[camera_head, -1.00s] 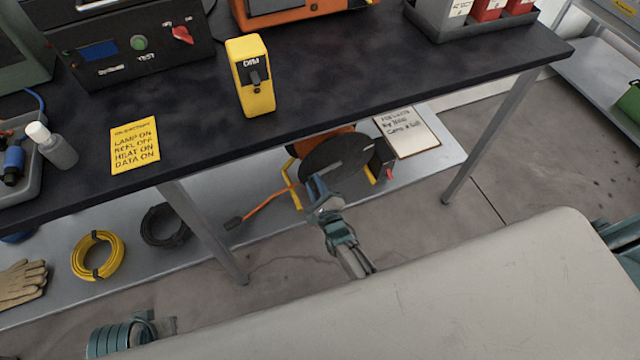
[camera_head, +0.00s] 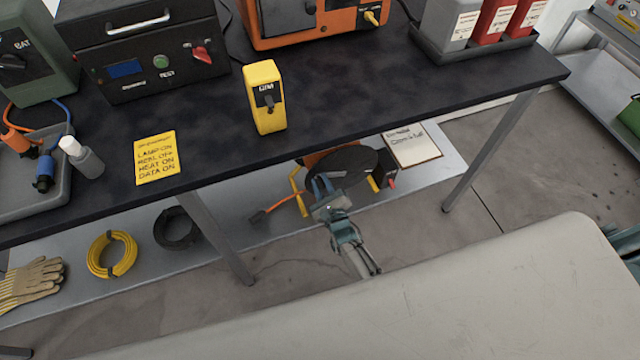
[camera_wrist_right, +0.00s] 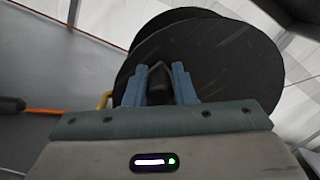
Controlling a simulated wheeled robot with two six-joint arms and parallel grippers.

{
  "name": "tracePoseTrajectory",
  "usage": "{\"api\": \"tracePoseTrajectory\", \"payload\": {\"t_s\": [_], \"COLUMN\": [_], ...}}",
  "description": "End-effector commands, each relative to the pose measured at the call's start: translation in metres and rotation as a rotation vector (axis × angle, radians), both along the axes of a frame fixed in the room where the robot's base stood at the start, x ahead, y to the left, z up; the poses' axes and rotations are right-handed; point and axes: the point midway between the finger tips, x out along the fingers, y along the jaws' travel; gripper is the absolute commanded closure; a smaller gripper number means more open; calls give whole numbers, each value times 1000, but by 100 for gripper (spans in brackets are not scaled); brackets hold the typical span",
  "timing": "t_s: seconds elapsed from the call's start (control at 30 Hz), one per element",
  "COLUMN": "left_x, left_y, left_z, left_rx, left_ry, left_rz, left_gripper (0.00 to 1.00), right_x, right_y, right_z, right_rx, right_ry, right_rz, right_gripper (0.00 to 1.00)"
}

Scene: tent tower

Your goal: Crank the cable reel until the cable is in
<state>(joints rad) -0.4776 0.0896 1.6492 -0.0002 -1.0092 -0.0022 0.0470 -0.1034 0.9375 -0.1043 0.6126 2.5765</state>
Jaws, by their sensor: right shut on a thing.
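The cable reel sits on the lower shelf under the workbench, with a black disc (camera_head: 352,163) and a yellow frame (camera_head: 297,185). My right gripper (camera_head: 322,188) is at the disc's near left edge. In the right wrist view, its blue fingers (camera_wrist_right: 159,84) are shut on a dark crank knob (camera_wrist_right: 159,88) in front of the disc (camera_wrist_right: 225,60). A short orange cable (camera_head: 281,203) runs out left of the reel to a dark plug (camera_head: 257,217) on the shelf. The rest of the crank is hidden by the gripper. My left gripper is not in view.
The bench top (camera_head: 330,100) overhangs the reel, with a yellow meter (camera_head: 265,97) near its edge. Table legs (camera_head: 220,235) and (camera_head: 492,140) stand either side. A clipboard (camera_head: 411,145) lies right of the reel; yellow (camera_head: 112,254) and black (camera_head: 177,229) coils lie left.

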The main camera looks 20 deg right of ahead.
Motion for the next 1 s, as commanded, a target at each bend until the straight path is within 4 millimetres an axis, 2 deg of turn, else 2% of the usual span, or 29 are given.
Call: {"api": "tracePoseTrajectory", "payload": {"t_s": [0.03,0.47,0.5,0.6,0.87,1.0], "left_x": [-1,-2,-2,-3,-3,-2], "left_y": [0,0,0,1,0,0], "left_z": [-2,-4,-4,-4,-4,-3], "left_rx": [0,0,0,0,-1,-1], "left_ry": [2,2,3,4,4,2], "left_rz": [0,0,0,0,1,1], "left_gripper": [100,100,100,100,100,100], "right_x": [0,0,-1,-1,-1,-12], "right_y": [-6,-7,-7,-6,-4,-4], "right_z": [-1,-2,-2,-2,-1,-2], "right_rx": [1,9,9,9,10,11], "right_ry": [2,7,7,7,5,6], "right_rz": [-4,-4,-4,-3,-1,-2], "right_gripper": [100,100,71,55,55,55]}}
